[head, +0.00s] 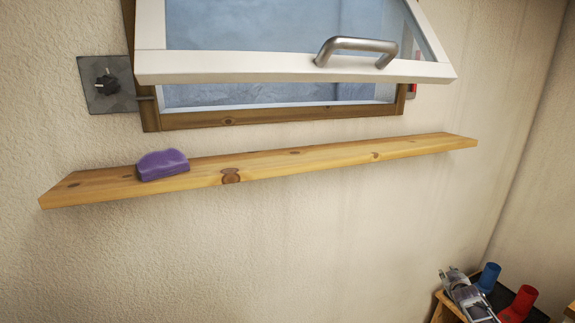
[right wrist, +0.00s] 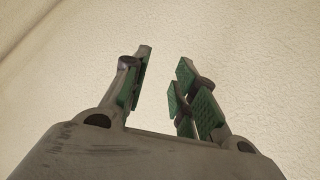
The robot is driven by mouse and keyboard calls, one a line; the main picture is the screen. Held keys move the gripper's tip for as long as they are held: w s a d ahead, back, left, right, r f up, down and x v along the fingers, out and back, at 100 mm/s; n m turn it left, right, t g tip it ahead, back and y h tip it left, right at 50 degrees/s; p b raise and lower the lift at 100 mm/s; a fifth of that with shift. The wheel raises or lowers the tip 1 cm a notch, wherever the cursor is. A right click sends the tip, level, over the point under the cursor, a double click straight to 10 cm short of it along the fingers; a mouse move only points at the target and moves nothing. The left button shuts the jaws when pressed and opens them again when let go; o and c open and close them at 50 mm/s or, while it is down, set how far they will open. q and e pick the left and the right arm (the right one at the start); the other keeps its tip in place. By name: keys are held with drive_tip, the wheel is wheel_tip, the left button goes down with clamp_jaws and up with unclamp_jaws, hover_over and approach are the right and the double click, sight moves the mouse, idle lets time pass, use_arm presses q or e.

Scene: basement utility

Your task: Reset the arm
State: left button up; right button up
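My right gripper (head: 455,275) shows at the lower right of the head view, low and near the wall corner. In the right wrist view the right gripper (right wrist: 160,85) has its two green-padded fingers apart, with nothing between them. Only the plain wall shows beyond the fingers. My left gripper is not in either view.
A wooden shelf (head: 330,160) runs along the wall with a purple object (head: 162,164) on its left part. Above it a white-framed window (head: 290,70) with a metal handle (head: 355,46) tilts outward. A dark knob plate (head: 107,85) is at left. Blue (head: 489,277) and red (head: 519,303) pieces sit beside the right gripper.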

drive_tip(key=s+a+f+g+y, duration=0.1)
drive_tip(key=s+a+f+g, duration=0.1)
drive_tip(key=s+a+f, duration=0.65)
drive_tip(key=s+a+f+g+y, duration=0.1)
drive_tip(key=s+a+f, duration=0.3)
drive_tip(key=f, duration=0.7)
drive_tip(key=s+a+f+g+y, duration=0.15)
drive_tip(key=s+a+f, duration=0.25)
drive_tip(key=s+f, duration=0.45)
drive_tip(key=s+a+f+g+y, duration=0.1)
drive_tip(key=s+a+f, duration=0.5)
drive_tip(key=s, duration=0.3)
drive_tip(key=s+a+f+g, duration=0.2)
drive_tip(key=s+a+f, duration=0.4)
drive_tip(key=s, duration=0.4)
drive_tip(key=s+a+f+g+y, duration=0.1)
drive_tip(key=s+a+f, duration=0.55)
drive_tip(key=s, duration=0.25)
drive_tip(key=s+a+f+g, duration=0.1)
drive_tip(key=s+a, duration=0.1)
drive_tip(key=s, duration=0.7)
drive_tip(key=s+a+f+g, duration=0.1)
drive_tip(key=s, duration=0.9)
drive_tip(key=shift+a+n, duration=0.3)
drive_tip(key=shift+a, duration=0.1)
